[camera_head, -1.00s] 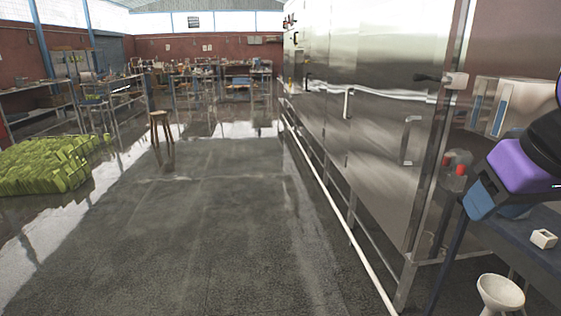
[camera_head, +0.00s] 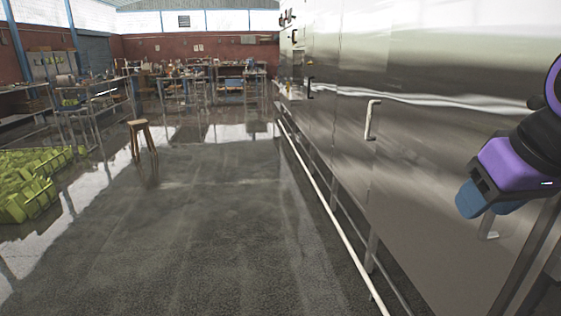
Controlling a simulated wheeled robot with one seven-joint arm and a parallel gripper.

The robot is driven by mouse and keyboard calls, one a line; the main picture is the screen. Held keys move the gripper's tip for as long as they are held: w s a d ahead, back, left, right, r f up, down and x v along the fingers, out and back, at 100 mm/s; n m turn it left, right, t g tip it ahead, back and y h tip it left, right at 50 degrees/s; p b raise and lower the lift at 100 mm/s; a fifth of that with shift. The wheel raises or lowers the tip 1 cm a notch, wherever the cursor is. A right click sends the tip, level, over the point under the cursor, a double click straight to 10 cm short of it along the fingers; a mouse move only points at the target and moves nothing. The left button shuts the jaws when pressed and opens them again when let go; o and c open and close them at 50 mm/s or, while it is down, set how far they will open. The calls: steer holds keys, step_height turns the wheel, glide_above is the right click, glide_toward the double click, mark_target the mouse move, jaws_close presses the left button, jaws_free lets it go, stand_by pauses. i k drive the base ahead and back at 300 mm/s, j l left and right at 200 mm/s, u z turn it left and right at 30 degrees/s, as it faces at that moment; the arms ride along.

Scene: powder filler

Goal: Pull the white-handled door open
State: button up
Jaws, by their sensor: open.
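A long stainless steel cabinet (camera_head: 430,180) with flat doors runs along the right side. A white upright handle (camera_head: 372,119) stands out from one door, which looks closed. A second pale handle (camera_head: 490,228) shows nearer to me, low on the right, mostly hidden behind my gripper. My gripper (camera_head: 474,205), purple with blue ends, hangs at the right edge in front of the cabinet. It is open and empty, apart from the white handle and to its right in the picture.
A white rail (camera_head: 318,206) runs low along the cabinet's foot. A wooden stool (camera_head: 140,128) and a pile of green blocks (camera_head: 28,185) are on the left. Workbenches stand at the back. The grey floor (camera_head: 200,230) between is clear.

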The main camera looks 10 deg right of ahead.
mark_target(366, 27)
steer(key=i, duration=1.8)
steer(key=i+z, duration=0.2)
steer(key=i, duration=0.2)
steer(key=i+j+z, duration=0.2)
steer(key=i, duration=0.2)
steer(key=i+j+z, duration=0.15)
steer(key=i, duration=0.25)
